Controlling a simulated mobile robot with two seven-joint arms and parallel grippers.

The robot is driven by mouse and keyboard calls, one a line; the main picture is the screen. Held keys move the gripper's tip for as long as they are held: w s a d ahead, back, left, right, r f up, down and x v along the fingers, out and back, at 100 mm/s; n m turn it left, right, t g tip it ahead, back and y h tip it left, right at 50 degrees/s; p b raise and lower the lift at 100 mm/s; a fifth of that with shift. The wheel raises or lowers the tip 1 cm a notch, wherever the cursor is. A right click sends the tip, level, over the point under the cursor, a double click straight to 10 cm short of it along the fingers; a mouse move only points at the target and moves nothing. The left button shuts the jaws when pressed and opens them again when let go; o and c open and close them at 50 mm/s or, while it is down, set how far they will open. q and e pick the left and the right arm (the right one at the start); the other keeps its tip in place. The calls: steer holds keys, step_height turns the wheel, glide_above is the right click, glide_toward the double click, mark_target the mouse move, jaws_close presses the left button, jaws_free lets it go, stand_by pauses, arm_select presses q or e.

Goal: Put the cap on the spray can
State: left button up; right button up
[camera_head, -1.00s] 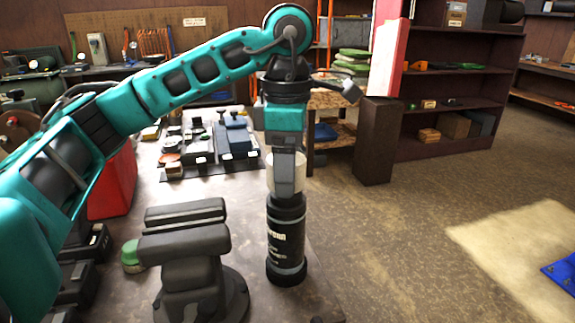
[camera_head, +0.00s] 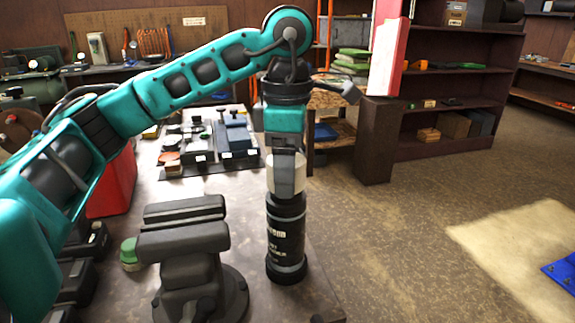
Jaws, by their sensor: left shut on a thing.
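A black spray can (camera_head: 286,242) with white lettering stands upright on the grey bench top (camera_head: 262,305), near its right edge. A white cap (camera_head: 293,180) sits directly above the can, in line with it and apparently touching its top. Whether it is fully seated cannot be told. My left gripper (camera_head: 285,176) points straight down over the can and is shut on the cap. Its dark fingers and grey pad hide part of the cap. My right gripper is not in view.
A dark bench vise (camera_head: 190,250) stands just left of the can, with a small green-topped thing (camera_head: 130,250) beside it. A red container (camera_head: 115,185) is further left. A dark mat with several items (camera_head: 205,145) lies behind.

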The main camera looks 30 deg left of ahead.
arm_select(q)
steer(key=shift+f+b, duration=0.6)
steer(key=shift+f, duration=0.2)
steer(key=o, duration=0.7)
step_height(320, 180, up, 3)
steer(key=p, duration=0.2)
steer(key=shift+r+p, duration=0.15)
steer(key=shift+p, duration=0.15)
steer(key=shift+r+p, duration=0.35)
steer(key=shift+r, duration=3.5)
